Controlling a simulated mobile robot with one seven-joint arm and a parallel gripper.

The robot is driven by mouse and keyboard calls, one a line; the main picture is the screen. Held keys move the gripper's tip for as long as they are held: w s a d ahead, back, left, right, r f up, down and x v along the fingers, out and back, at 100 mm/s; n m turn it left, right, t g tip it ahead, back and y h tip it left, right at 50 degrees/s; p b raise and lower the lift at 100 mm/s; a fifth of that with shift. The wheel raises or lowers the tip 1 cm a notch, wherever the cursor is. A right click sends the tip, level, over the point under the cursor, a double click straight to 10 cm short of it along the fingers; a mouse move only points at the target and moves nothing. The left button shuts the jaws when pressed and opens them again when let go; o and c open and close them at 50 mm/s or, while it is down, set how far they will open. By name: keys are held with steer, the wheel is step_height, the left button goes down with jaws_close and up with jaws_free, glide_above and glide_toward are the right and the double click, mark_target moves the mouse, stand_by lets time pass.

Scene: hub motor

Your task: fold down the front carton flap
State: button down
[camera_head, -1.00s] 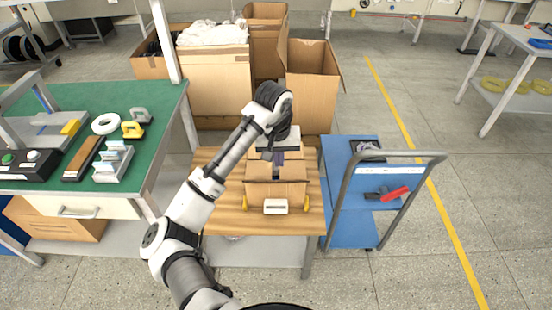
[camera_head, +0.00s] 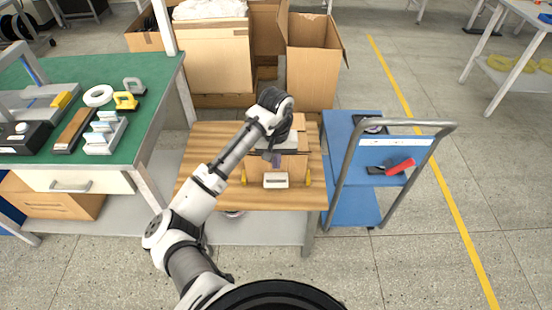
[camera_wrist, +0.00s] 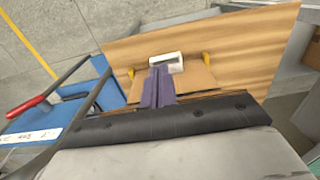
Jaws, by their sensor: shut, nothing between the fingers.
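The brown carton (camera_head: 293,165) stands on the wooden table, partly hidden behind my arm. In the wrist view a tan cardboard panel (camera_wrist: 196,80) lies beside and behind my fingers; it appears to be the front flap, but its exact angle is unclear. My gripper (camera_head: 277,158) is over the carton's front side, fingers together and empty. In the wrist view the purple fingers of my gripper (camera_wrist: 158,72) reach across the panel towards a white block-like holder (camera_wrist: 166,62). I cannot tell whether they touch the cardboard. The carton's far side is hidden by my wrist.
The white holder (camera_head: 276,180) sits in front of the carton, with yellow pieces (camera_head: 307,178) at the carton's sides. The wooden table (camera_head: 215,185) is bare at left. A blue cart (camera_head: 350,205) stands close at right, a green workbench (camera_head: 155,110) at left.

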steer(key=shift+w, duration=0.1)
stand_by(0.3)
steer(key=shift+w+f+p, duration=0.1)
steer(key=shift+w+p, duration=0.25)
steer(key=shift+w, duration=4)
steer(key=w+b, duration=0.2)
steer(key=w, duration=0.6)
steer(key=shift+w, duration=0.2)
steer(key=shift+f, duration=0.1)
steer(key=shift+f+b, duration=0.9)
steer(key=shift+f, duration=1.65)
steer(key=shift+r, duration=0.15)
